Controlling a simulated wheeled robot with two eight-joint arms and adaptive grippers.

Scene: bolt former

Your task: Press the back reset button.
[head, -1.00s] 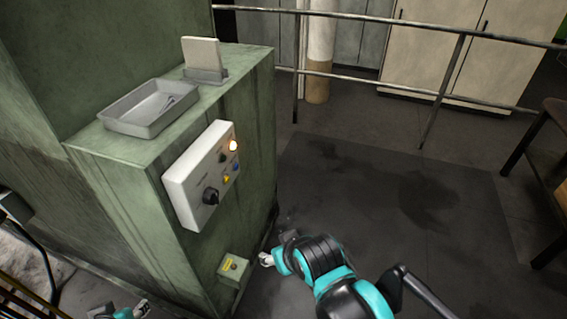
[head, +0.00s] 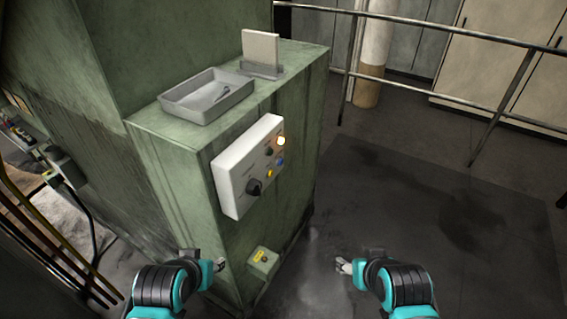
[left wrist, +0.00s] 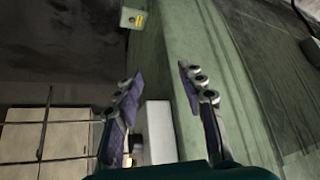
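A small green box (head: 263,263) with a yellow label and a round button sits low on the machine's side; it also shows in the left wrist view (left wrist: 133,18). Above it a white control panel (head: 235,170) carries a black knob (head: 254,187), a lit lamp (head: 281,141), a blue button (head: 281,161) and a yellow one. I cannot tell which is the back reset button. My left gripper (head: 220,265) is left of the green box, apart from it; its fingers are open and empty in the left wrist view (left wrist: 160,78). My right gripper (head: 343,266) is right of the box over the floor.
The green machine (head: 170,150) bears a grey tray (head: 190,113) and a holder with an upright pale plate (head: 260,50). Metal railings (head: 430,85) run behind. Yellow bars (head: 50,235) stand at the left. The floor at the right is clear.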

